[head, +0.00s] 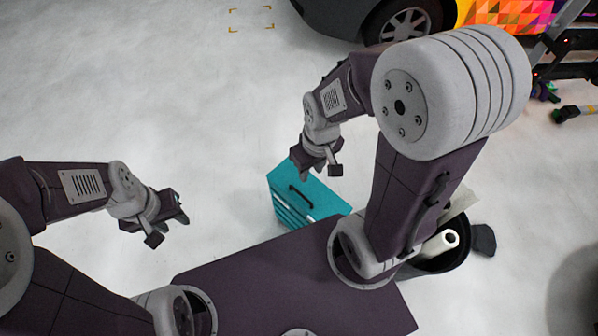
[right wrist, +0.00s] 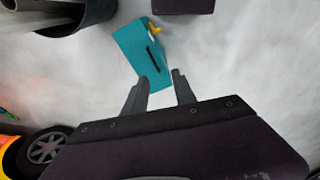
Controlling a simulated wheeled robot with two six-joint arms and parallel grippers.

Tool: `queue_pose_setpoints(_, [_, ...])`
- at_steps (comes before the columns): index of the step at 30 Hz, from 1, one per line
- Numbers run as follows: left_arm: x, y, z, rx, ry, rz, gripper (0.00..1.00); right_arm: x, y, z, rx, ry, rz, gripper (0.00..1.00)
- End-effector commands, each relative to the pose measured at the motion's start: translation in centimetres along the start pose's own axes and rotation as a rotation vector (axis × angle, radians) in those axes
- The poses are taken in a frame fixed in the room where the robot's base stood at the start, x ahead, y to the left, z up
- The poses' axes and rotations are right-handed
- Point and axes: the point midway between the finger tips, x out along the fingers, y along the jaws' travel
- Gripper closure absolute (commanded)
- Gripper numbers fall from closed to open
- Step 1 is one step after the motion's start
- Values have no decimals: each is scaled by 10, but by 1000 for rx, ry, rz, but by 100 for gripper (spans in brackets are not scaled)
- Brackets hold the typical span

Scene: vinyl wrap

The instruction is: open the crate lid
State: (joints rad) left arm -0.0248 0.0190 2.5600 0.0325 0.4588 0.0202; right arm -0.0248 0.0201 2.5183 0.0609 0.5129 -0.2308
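A teal crate (head: 280,181) with a black handle (head: 301,196) on its flat top stands on the floor, and the lid looks closed. Pale stripes show on its side. In the right wrist view the crate (right wrist: 132,48) lies ahead of the fingers, with a yellow part (right wrist: 154,27) at one end. My right gripper (head: 314,168) is above the crate's far end in the head view.
A dark bin (head: 462,256) with white rolls (head: 440,243) stands right of the crate, partly behind my right arm. A dark car (head: 335,18) with a colourful panel (head: 505,12) is at the back. The pale floor left of the crate is clear.

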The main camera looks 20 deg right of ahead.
Motion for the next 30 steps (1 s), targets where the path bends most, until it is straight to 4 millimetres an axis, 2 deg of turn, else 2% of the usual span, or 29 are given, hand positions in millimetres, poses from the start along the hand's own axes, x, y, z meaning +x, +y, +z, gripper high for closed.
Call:
queue_pose_setpoints(1, [3,0,0,0,0,0,64,-1,0,-17,-85,13,-10,68])
queue_pose_setpoints(2, [14,0,1,0,1,0,64,9,1,-26,-138,11,-20,68])
queue_pose_setpoints(4, [46,-1,5,0,0,0,64,45,7,-47,-238,1,-49,68])
queue_pose_setpoints(8, [92,-2,10,0,-1,0,64,106,22,-72,-321,-19,-97,68])
queue_pose_setpoints(9, [107,-2,11,0,0,0,64,127,27,-78,-330,-24,-112,68])
queue_pose_setpoints(13, [158,-3,16,0,0,0,64,205,47,-87,-297,-51,-154,68])
queue_pose_setpoints(15, [180,-4,19,0,0,0,64,243,58,-85,-258,-72,-169,68])
queue_pose_setpoints(17, [192,-4,20,0,0,0,64,266,63,-78,-236,-94,-181,68])
queue_pose_setpoints(18, [196,-4,20,0,0,0,64,276,65,-72,-224,-109,-189,68])
queue_pose_setpoints(20, [199,-4,21,0,0,0,64,282,67,-68,-214,-118,-194,68])
queue_pose_setpoints(26, [196,-4,20,0,1,0,64,281,67,-67,-209,-118,-193,68])
queue_pose_setpoints(30, [206,-4,21,0,1,0,64,305,63,-63,-209,-122,-195,68])
